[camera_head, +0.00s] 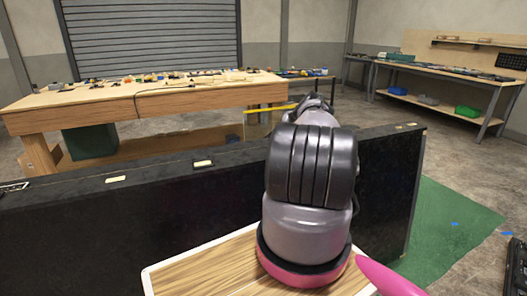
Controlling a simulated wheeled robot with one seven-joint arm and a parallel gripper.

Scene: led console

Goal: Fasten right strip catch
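A long black console panel (60,225) stands upright across the view. Several small pale-gold pieces sit along its top edge: one at the left (115,179), one near the middle (203,164) and a smaller one near the right end (398,126). They may be catches, but they are too small to tell whether any is fastened. My grey and black arm reaches over the panel and hides part of its top edge. Its dark far end shows beyond, but no gripper fingers are visible. I cannot make out the right strip catch for certain.
A wood-topped surface with a pale rim (205,268) lies in front of the panel. A green mat (450,225) covers the floor at right. A cluttered workbench (140,98) stands behind; another bench (450,72) is at the back right. Floor between the benches looks open.

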